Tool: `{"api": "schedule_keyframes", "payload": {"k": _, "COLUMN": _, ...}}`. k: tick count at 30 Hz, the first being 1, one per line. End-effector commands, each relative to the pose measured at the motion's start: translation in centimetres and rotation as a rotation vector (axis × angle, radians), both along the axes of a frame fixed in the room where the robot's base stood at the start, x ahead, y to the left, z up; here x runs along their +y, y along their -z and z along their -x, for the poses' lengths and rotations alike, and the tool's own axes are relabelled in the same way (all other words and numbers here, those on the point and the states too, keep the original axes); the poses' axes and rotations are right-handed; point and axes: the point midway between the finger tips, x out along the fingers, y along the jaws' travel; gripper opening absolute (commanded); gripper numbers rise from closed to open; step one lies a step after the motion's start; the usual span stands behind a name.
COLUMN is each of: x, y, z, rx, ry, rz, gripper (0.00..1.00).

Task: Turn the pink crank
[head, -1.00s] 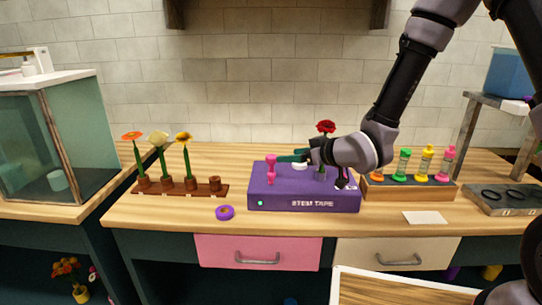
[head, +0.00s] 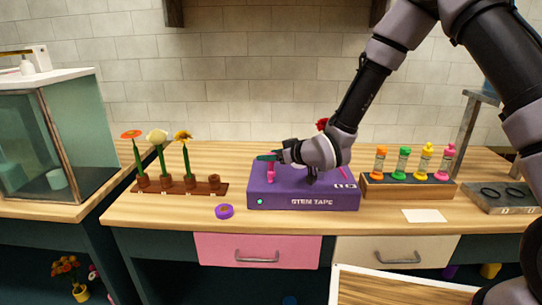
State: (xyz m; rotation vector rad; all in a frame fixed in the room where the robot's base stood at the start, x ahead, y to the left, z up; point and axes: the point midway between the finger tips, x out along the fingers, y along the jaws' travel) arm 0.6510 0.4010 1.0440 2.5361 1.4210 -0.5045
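The purple stem tape machine (head: 310,202) stands on the wooden counter with a small lit dot on its front. The pink crank (head: 270,175) rises from the left of its top. My gripper (head: 264,157) reaches in from the right, level, with its teal fingertips at the top of the crank and covering its knob. I cannot tell whether the fingers touch the crank or how far apart they are. A red flower (head: 322,124) stands behind my wrist, mostly hidden.
A brown rack (head: 205,188) with several flowers stands left of the machine, and a purple tape roll (head: 224,211) lies in front. A tray of coloured bottles (head: 410,190) and a white card (head: 425,215) are at the right. A glass case (head: 50,140) is far left.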

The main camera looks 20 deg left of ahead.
Motion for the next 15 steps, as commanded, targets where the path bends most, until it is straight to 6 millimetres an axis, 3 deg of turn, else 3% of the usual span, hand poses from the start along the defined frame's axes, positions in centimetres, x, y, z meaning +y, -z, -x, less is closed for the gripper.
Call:
{"api": "schedule_keyframes", "payload": {"k": 1, "x": -0.01, "y": 0.0, "z": 0.0, "rx": 0.0, "ry": 0.0, "rz": 0.0, "gripper": 0.36}}
{"api": "schedule_keyframes", "payload": {"k": 4, "x": -0.02, "y": -0.01, "z": 0.0, "rx": 0.0, "ry": 0.0, "rz": 0.0, "gripper": 0.0}}
{"api": "schedule_keyframes", "payload": {"k": 15, "x": 0.03, "y": -0.01, "z": 0.11, "rx": -0.001, "ry": 0.048, "rz": 0.0, "gripper": 0.0}}
